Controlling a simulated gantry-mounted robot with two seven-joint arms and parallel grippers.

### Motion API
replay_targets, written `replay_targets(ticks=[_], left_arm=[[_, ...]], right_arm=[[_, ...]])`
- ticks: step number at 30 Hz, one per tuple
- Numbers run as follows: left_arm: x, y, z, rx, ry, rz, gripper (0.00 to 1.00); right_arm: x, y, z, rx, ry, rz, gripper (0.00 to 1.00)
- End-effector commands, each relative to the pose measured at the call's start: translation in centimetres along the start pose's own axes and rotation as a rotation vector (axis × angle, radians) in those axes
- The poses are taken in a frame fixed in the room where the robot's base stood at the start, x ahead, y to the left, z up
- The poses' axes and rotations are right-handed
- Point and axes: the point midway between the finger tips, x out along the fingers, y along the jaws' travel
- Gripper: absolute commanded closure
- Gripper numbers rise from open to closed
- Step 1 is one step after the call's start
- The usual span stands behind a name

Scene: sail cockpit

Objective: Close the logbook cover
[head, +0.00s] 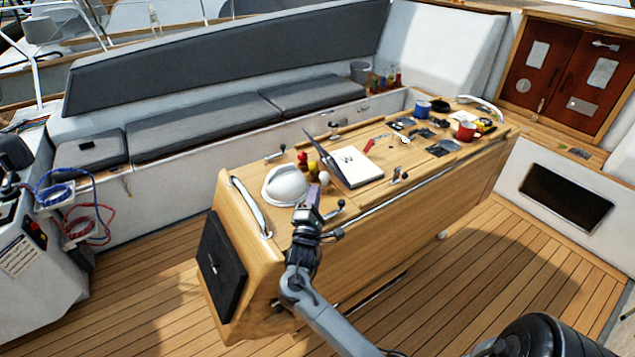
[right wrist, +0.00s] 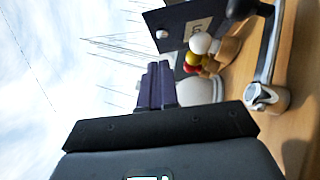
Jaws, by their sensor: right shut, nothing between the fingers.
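The logbook (head: 357,167) lies open on the wooden cockpit table, its white page facing up. Its dark cover (head: 323,157) stands raised and tilted along the left side of the page. In the right wrist view the cover (right wrist: 172,30) shows its dark blue outside with a pale label. My right gripper (head: 314,193) is shut and empty above the near left part of the table, in front of the book and apart from it. Its purple fingers (right wrist: 155,85) point toward the cover's side in the right wrist view. My left gripper is not in view.
A white dome (head: 285,186) and small red, yellow and white pieces (head: 311,168) stand left of the book, close to my right gripper. A winch handle (right wrist: 268,60) is nearby.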

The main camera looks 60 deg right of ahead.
Motion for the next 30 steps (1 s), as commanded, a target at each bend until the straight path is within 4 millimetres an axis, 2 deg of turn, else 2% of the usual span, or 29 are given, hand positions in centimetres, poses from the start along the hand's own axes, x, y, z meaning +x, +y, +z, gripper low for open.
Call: replay_targets(ticks=[15,21,30], left_arm=[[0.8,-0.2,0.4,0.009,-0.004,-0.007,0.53],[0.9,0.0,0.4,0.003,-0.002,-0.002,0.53],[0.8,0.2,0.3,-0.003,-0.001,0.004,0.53]], right_arm=[[7.4,-0.1,0.0,0.000,0.000,0.000,1.00],[8.8,-0.1,0.1,0.000,0.000,0.000,1.00],[9.0,0.0,0.1,0.000,0.000,0.000,1.00]])
